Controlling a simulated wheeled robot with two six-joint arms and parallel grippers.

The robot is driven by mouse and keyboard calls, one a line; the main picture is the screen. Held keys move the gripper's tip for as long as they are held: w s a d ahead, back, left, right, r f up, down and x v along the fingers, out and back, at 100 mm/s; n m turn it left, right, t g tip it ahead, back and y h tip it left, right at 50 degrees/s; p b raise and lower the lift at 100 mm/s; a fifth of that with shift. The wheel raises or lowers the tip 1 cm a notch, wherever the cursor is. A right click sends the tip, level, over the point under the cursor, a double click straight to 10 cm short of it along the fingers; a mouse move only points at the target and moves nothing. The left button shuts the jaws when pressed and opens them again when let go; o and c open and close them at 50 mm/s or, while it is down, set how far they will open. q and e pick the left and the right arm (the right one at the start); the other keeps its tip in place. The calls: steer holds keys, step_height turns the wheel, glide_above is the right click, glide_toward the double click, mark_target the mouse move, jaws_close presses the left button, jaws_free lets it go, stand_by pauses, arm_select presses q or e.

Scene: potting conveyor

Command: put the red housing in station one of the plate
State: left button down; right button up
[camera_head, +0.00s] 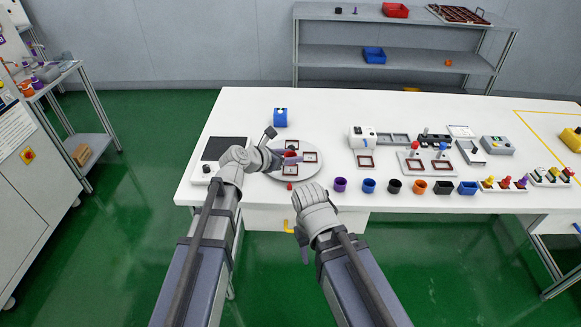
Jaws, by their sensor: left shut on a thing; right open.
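The plate (312,176) is a round grey disc on the white table, with several dark red square frames on it. My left gripper (284,157) is over the plate and shut on a small reddish part, the red housing (292,154). The housing is partly covered by the fingers, and I cannot tell whether it touches a frame. Station labels are too small to read. My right gripper (301,233) is open and empty, low in front of the table's front edge; its fingers are hard to make out.
A blue block (280,117) stands behind the plate, and a dark square pad (225,148) lies left of it. A purple cup (340,184) and several other cups line the front edge to the right. A white device (362,137) stands further back.

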arm_select(q)
steer(key=shift+f+b, duration=1.25)
steer(key=shift+f, duration=0.35)
steer(key=shift+f, duration=0.2)
steer(key=shift+c, duration=1.8)
jaws_free()
steer(key=shift+s+a+r, duration=0.15)
steer(key=shift+s+r, duration=0.05)
steer(key=shift+r, duration=0.25)
steer(key=p+v, duration=0.6)
steer(key=v, duration=0.4)
steer(key=s+d+f+m+g+y, duration=0.1)
steer(key=s+d+f+m+g, duration=0.15)
steer(key=s+f+m, duration=0.35)
steer(key=s+d+f+m+g+y, duration=0.2)
steer(key=s+m+g, duration=0.15)
steer(key=m, duration=0.55)
steer(key=s+a+f+m+g+y, duration=0.1)
steer(key=s+a+m+y, duration=0.1)
steer(key=s+m, duration=0.3)
steer(key=s+a+f+m+g+y, duration=0.1)
steer(key=s+m+y, duration=0.3)
steer(key=m, duration=0.7)
steer(key=shift+s+a+f+g+y, duration=0.4)
steer(key=shift+s+f+g, duration=0.1)
steer(key=shift+g, duration=0.1)
